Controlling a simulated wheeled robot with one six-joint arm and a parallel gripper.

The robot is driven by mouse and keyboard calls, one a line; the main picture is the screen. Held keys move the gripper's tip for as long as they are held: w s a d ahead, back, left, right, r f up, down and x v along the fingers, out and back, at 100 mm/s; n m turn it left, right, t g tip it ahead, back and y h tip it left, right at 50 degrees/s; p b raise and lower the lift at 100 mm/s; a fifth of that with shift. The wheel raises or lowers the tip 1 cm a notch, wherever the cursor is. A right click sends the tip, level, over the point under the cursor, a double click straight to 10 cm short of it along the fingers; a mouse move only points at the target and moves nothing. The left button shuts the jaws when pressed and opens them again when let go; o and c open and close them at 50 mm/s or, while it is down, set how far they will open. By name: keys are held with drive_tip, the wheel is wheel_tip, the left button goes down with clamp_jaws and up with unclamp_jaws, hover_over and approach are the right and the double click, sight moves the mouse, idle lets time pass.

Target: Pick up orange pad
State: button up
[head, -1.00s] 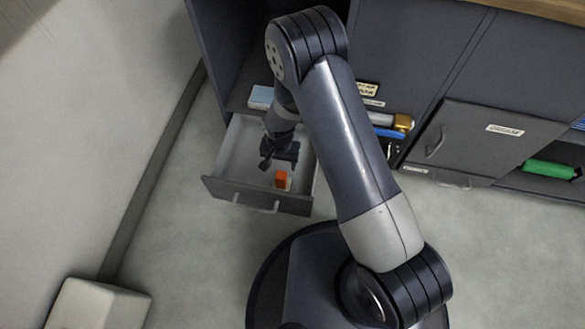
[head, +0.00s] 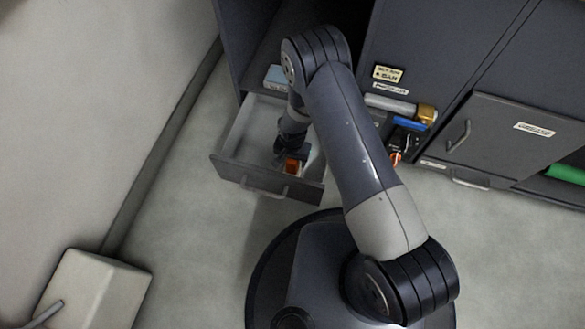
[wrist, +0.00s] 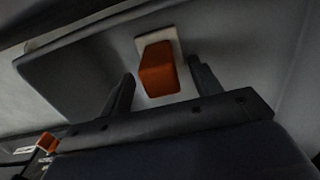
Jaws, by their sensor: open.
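The orange pad (wrist: 159,70) is a small orange block with a pale part behind it, in the open drawer. In the wrist view it shows between and just beyond the two fingers of my gripper (wrist: 160,85), which are spread apart with gaps on both sides. In the head view the orange pad (head: 292,167) is near the drawer's front, close to the fingertips of my gripper (head: 290,158). The gripper is inside the drawer, open and empty. Whether a finger touches the pad cannot be told.
The open drawer (head: 240,172) has grey walls around the gripper. A light blue item (head: 276,77) lies on the shelf above it. A cylinder with a brass end (head: 425,114) and a blue item (head: 409,125) are in the cabinet to the right. A green item (head: 566,174) is farther right.

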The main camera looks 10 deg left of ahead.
drive_tip(key=shift+f, duration=0.6)
drive_tip(key=shift+c, duration=0.2)
drive_tip(key=c, duration=1)
